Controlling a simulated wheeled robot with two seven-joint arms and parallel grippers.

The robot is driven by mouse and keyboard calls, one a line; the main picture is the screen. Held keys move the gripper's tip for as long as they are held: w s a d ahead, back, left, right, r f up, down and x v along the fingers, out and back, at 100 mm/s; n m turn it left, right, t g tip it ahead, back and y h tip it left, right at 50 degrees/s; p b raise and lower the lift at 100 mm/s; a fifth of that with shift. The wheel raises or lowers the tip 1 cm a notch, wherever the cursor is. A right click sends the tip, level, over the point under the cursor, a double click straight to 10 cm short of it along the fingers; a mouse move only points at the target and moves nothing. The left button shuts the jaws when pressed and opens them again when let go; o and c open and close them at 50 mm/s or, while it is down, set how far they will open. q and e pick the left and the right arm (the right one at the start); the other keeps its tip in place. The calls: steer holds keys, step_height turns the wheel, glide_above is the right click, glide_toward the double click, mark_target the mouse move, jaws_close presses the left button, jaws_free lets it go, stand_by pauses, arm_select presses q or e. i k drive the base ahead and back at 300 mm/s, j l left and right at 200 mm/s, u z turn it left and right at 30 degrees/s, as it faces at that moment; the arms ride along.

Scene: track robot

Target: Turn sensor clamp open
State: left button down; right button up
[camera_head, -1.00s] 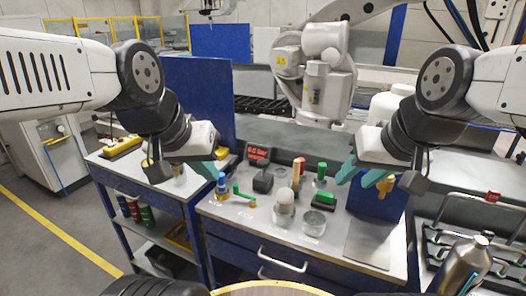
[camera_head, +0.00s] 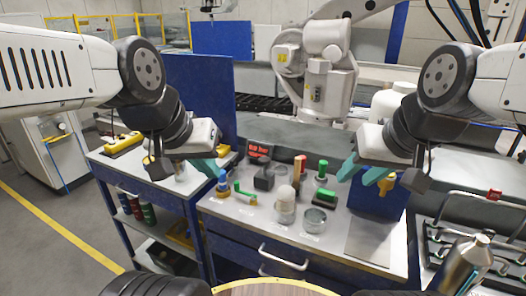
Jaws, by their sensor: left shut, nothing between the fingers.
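A small fixture with a green lever and yellow end (camera_head: 244,193) lies on the worktable (camera_head: 232,209). Beside it stands a blue-topped piece with a yellowish base (camera_head: 222,184). I cannot tell for sure which part is the sensor clamp. My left gripper (camera_head: 207,170), with teal fingers, is shut and empty, just left of and above the blue-topped piece; contact cannot be told. My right gripper (camera_head: 363,174) is open and empty above the right side of the table, its teal fingers spread apart.
A black device with a red display (camera_head: 258,151) stands at the back. Green-topped parts (camera_head: 322,168), a glass dish (camera_head: 315,219) and a white-topped jar (camera_head: 285,203) crowd the middle. A blue panel rises behind. The metal plate (camera_head: 367,243) at front right is clear.

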mark_target(235, 162)
steer(key=i+u, duration=0.2)
steer(key=u, duration=0.2)
steer(key=i+j+u, duration=0.1)
steer(key=u, duration=0.3)
steer(key=i+l, duration=0.05)
steer(key=i, duration=0.05)
